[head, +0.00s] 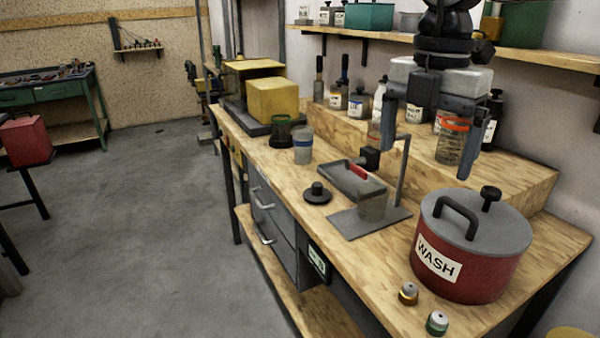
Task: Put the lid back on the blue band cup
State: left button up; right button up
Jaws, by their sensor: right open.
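The blue band cup (303,149), a pale grey cup with a blue band, stands upright on the wooden bench. A dark round lid with a knob (317,192) lies flat on the bench, nearer to me than the cup and apart from it. My right gripper (428,143) hangs from the upper right with its two fingers wide apart and nothing held between them. It is to the right of the cup and lid. A glass jar with an orange rim (453,143) shows between the fingers, apparently behind them on the raised step. My left gripper is out of view.
A dark green cup (280,133) stands close beside the blue band cup. A metal tray with a red part (352,180) and an upright post is right of the lid. A red WASH pot (470,265) stands at the right. Two small capped items lie at the front edge.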

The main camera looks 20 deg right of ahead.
aim_at(302, 135)
jog(key=i, duration=1.1)
